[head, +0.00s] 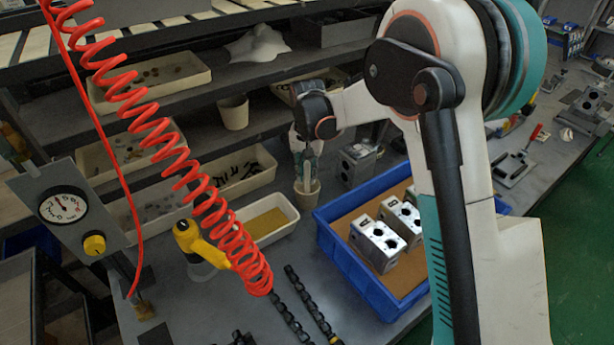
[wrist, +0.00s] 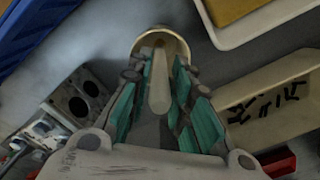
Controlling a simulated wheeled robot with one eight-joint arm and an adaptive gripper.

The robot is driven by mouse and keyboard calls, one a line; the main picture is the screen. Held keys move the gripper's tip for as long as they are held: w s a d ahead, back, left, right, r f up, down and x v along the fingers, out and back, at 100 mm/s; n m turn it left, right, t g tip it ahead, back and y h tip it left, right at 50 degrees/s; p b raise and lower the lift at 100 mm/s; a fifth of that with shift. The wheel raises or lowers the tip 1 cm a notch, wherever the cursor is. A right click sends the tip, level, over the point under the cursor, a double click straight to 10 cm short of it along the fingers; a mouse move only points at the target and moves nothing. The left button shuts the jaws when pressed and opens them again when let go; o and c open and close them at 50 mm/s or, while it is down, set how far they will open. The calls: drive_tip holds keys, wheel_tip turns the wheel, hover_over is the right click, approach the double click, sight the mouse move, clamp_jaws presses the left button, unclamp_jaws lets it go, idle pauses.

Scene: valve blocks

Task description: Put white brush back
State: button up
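The white brush's pale handle (wrist: 160,85) stands upright, its lower end inside a small beige cup (head: 307,192); its bristles are hidden. In the wrist view the cup's round rim (wrist: 163,42) shows beyond my fingertips. My gripper (head: 306,145) points down over the cup, with its two teal-padded fingers (wrist: 164,72) on either side of the handle. The fingers look open, with a narrow gap visible beside the handle. The cup stands on the grey bench, left of the blue crate.
A blue crate (head: 345,258) with metal valve blocks (head: 378,243) stands right of the cup. A beige tray with a yellow base (head: 267,222) is to its left. Another metal block (head: 357,163) stands behind. A second cup (head: 233,112) is on the shelf. A red coiled hose (head: 170,155) hangs at left.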

wheel_tip(320, 180, up, 9)
drive_tip(key=shift+r+p, duration=0.1)
drive_tip(key=shift+p, duration=0.9)
drive_tip(key=s+d+r+n+t, duration=0.1)
drive_tip(key=s+d+r+t, duration=0.3)
drive_tip(key=s+d+r, duration=0.9)
drive_tip(key=s+d+f+t, duration=0.1)
drive_tip(key=s+d, duration=0.2)
drive_tip(key=s, duration=0.6)
drive_tip(key=s+d+f+n+t, duration=0.1)
drive_tip(key=s+d+t, duration=0.1)
drive_tip(key=s, duration=0.7)
drive_tip(key=shift+d, duration=0.75)
drive_tip(key=shift+f, duration=0.15)
drive_tip(key=shift+f, duration=0.15)
